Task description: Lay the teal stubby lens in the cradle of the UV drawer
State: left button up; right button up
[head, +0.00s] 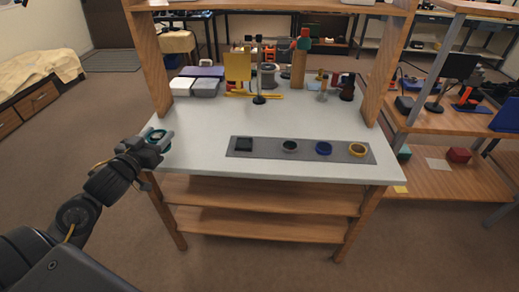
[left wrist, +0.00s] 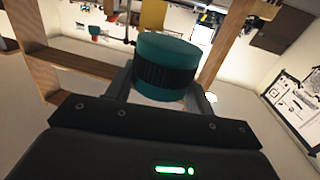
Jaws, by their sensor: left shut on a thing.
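The teal stubby lens (left wrist: 165,62) is a short cylinder with a black ribbed band. My left gripper (head: 158,143) is shut on it, and the lens also shows in the head view (head: 154,134), near the left edge of the white table. In the left wrist view the lens sits between the two fingers (left wrist: 165,88). I cannot make out the UV drawer or its cradle in these views. My right gripper is in neither view.
Boxes (head: 205,87), a yellow panel (head: 237,67) and tools stand at the back. Wooden uprights (head: 149,60) rise at the sides. The table's middle is clear.

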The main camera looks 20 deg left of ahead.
pick_arm(q)
jog(key=w+f, duration=0.3)
jog(key=w, duration=0.1)
jog(key=w+d+f+b, duration=0.1)
jog(key=w+f, duration=0.1)
jog(key=w, duration=0.2)
jog(key=w+d+f, duration=0.1)
jog(key=w+f, duration=0.2)
jog(key=w, duration=0.1)
jog(key=shift+w+f+b, duration=0.3)
jog(key=shift+w+b, duration=0.05)
jog(key=shift+b, duration=0.05)
jog(key=shift+w+d+f, duration=0.1)
jog(key=shift+w+f, duration=0.35)
jog(key=shift+f, duration=0.2)
jog(key=shift+w+f, duration=0.1)
jog(key=shift+f, duration=1.45)
jog(key=o, duration=0.9)
jog(key=shift+f, duration=0.15)
jog(key=shift+o, duration=0.8)
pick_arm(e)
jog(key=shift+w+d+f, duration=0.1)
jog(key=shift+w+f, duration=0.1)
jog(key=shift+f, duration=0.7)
